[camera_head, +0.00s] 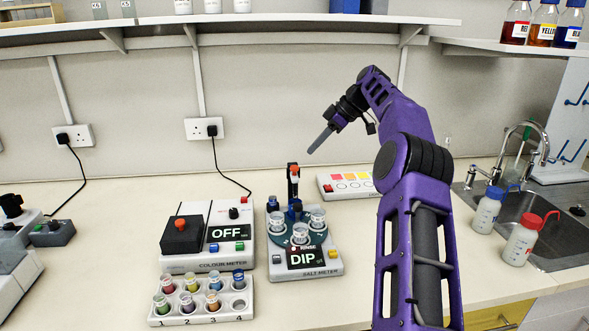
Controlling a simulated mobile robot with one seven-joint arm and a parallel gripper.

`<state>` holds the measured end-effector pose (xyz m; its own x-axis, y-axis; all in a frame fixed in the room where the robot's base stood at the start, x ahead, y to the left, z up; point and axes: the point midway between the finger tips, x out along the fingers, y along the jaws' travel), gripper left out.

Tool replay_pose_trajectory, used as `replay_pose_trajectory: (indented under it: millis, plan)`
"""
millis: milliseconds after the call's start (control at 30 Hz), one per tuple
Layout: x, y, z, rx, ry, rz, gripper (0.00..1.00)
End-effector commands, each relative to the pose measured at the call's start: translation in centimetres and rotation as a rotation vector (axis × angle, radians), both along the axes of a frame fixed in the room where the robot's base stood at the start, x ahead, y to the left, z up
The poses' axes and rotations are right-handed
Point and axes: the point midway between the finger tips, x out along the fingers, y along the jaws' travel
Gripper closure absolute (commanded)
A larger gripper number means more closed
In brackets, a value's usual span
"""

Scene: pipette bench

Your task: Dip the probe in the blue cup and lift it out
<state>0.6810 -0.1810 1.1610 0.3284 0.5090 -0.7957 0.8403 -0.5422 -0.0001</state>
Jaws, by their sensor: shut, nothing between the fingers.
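My gripper (320,140) is shut and empty, raised in the air above and behind the salt meter. The salt meter (324,271) stands on the bench with a display reading DIP. Its dark round plate carries clear cups, at the right (318,218), at the front (300,233) and at the left (277,222). A probe holder with an orange part (294,172) stands upright at the back of the plate. A blue part shows below it; I cannot tell which cup is the blue one, nor whether the probe tip is in a cup. My gripper touches none of these.
A colour meter (184,264) reading OFF stands left of the salt meter, with a vial rack (203,315) in front. Bottles (486,210) and a sink (535,207) are at the right. A shelf (300,20) runs above.

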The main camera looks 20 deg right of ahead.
Motion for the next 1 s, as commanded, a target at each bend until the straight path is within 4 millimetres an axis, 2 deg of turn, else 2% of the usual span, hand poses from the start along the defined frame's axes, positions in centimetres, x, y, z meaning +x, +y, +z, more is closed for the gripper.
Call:
replay_pose_trajectory:
  millis: [400,1000]
  plan:
    - [1.6,2.6,-4.3,0.0,0.0,0.002,1.0]
    - [2.0,3.2,-5.0,0.0,0.0,0.001,1.0]
